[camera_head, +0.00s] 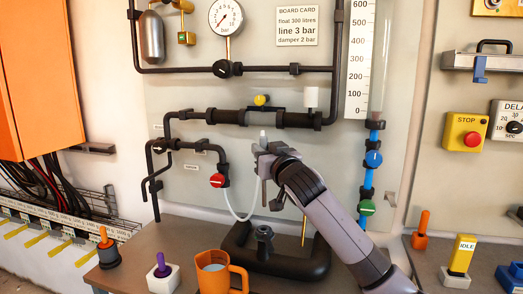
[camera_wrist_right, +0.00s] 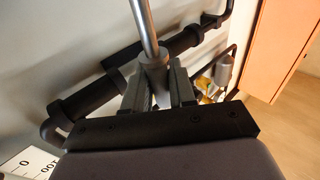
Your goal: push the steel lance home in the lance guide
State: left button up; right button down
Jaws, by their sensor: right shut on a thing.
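My right gripper (camera_head: 264,151) is up in front of the panel, below the black pipe with the yellow knob. In the right wrist view my right gripper (camera_wrist_right: 158,92) is shut on the steel lance (camera_wrist_right: 143,25), a bare round rod with a thicker grey collar between the fingers. In the head view a short grey end of the lance (camera_head: 263,134) stands above the fingers. A dark upright fitting (camera_head: 264,233), which looks like the lance guide, stands below on a black base. My left gripper is out of view.
A black base (camera_head: 308,267) sits on the bench, with a thin brass rod (camera_head: 304,230) upright near it. A white hose (camera_head: 236,214) hangs close by. An orange jug (camera_head: 222,272) and a purple-handled tool in a white block (camera_head: 162,275) stand in front. Pipes and a red valve (camera_head: 217,180) lie left.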

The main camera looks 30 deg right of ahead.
jog(key=shift+s, duration=0.1)
jog(key=shift+t+y, duration=0.3)
jog(key=shift+f+n+b, duration=0.3)
jog(key=shift+f+b, duration=0.05)
jog(key=shift+b, duration=0.1)
notch_tip(320, 180, down, 5)
jog(key=b, duration=0.3)
jog(key=shift+p, duration=0.55)
dwell(1.5)
